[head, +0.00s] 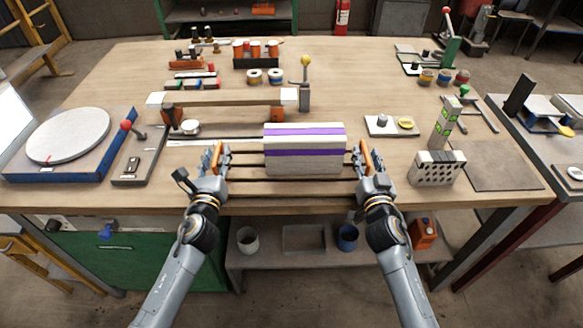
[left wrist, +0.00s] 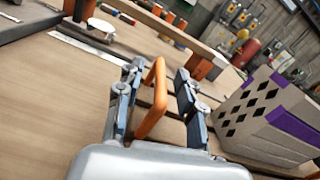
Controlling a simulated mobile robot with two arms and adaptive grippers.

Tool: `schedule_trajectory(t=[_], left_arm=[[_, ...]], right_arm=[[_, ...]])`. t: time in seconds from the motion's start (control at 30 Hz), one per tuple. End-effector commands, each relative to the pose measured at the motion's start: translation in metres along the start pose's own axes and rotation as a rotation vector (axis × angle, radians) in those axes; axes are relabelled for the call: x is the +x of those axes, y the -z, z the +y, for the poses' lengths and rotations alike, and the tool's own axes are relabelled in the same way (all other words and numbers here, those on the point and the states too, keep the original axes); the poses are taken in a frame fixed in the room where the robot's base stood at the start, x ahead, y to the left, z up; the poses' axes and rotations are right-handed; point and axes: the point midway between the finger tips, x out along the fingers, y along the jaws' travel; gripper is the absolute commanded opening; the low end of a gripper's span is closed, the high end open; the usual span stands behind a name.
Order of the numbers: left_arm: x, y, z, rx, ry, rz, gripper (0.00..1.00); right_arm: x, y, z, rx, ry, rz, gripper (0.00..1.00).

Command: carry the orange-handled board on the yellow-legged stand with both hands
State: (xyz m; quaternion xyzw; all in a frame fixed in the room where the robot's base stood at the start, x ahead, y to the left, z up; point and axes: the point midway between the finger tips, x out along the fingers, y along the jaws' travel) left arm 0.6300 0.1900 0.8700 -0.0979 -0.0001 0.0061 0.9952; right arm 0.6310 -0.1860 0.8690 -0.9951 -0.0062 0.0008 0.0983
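A pale hollow brick (head: 305,165) with purple stripes rests on a low slatted board (head: 245,174) at the table's front edge. The board has an upright orange handle at each end, left (head: 220,157) and right (head: 366,158). My left gripper (head: 215,157) is at the left handle. In the left wrist view that orange handle (left wrist: 152,112) stands between its two spread fingers, with gaps on both sides. My right gripper (head: 365,160) is at the right handle, its fingers seemingly on either side; its grip is unclear.
Behind the brick, a pale beam (head: 222,98) lies on orange supports. A round white plate on a blue base (head: 70,137) is at the left. A perforated block (head: 437,168) stands right of my right gripper. Bare table lies at the centre back.

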Motion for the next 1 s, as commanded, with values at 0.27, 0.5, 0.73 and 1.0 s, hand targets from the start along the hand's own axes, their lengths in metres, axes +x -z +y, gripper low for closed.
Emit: schedule_trajectory(t=[0.27, 0.5, 0.73, 1.0], left_arm=[[0.0003, -0.0001, 0.0000, 0.000, 0.000, 0.000, 0.31], [0.0001, -0.0001, 0.0000, 0.000, 0.000, 0.000, 0.00], [0.0000, 0.0000, -0.0001, -0.001, -0.001, 0.000, 0.00], [0.0006, -0.0058, -0.0016, -0.003, 0.001, -0.005, 0.00]], right_arm=[[0.0002, -0.0002, -0.0001, 0.000, 0.000, 0.000, 0.31], [0.0000, -0.0002, -0.0001, 0.000, 0.000, 0.000, 0.00], [-0.0001, -0.0002, -0.0003, 0.001, 0.000, 0.000, 0.00], [0.0005, 0.0057, -0.0021, 0.002, 0.003, 0.005, 0.00]])
